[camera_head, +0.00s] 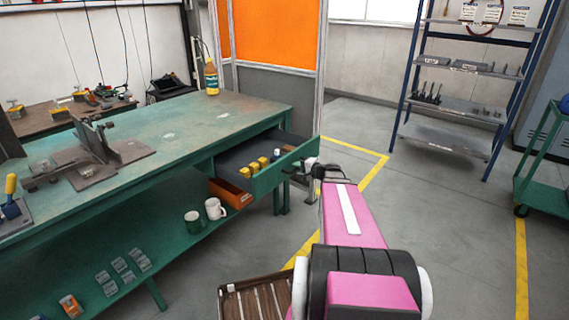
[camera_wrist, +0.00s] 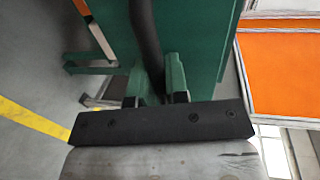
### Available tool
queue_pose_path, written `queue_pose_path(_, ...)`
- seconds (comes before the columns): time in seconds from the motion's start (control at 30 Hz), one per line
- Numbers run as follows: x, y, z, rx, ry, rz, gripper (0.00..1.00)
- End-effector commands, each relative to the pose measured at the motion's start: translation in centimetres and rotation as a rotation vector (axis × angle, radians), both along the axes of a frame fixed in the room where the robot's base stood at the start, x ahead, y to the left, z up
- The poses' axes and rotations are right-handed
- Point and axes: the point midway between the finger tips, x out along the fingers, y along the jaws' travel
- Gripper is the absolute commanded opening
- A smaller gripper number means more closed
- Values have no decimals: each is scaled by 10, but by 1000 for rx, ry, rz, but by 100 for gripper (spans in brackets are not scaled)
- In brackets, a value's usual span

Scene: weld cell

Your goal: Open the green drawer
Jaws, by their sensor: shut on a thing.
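The green drawer (camera_head: 268,181) under the workbench top stands pulled out, its dark inside showing with several yellow pieces and a dark item in it. My gripper (camera_head: 300,171) is at the outer face of the drawer front. In the wrist view, the drawer front (camera_wrist: 205,45) fills the upper middle, and a black bar handle (camera_wrist: 145,35) runs down between the fingers of my gripper (camera_wrist: 156,85). The gripper is shut on this handle. Its exact grip point is partly hidden in the head view.
The green workbench (camera_head: 190,125) carries a clamp fixture (camera_head: 95,150) and a yellow bottle (camera_head: 211,78). Mugs (camera_head: 194,222) and an orange bin (camera_head: 230,193) are on its lower shelf. A blue-framed rack (camera_head: 455,105) and green cart (camera_head: 545,185) stand right. Floor between is clear.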

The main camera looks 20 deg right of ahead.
Motion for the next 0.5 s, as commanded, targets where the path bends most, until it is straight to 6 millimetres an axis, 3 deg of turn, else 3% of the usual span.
queue_pose_path(0.03, -12, -7, 0, 0, 1, -3, 0)
queue_pose_path(0.2, -36, -25, 0, 0, 0, -2, 0)
queue_pose_path(0.5, -56, -41, 0, 0, 0, -1, 0)
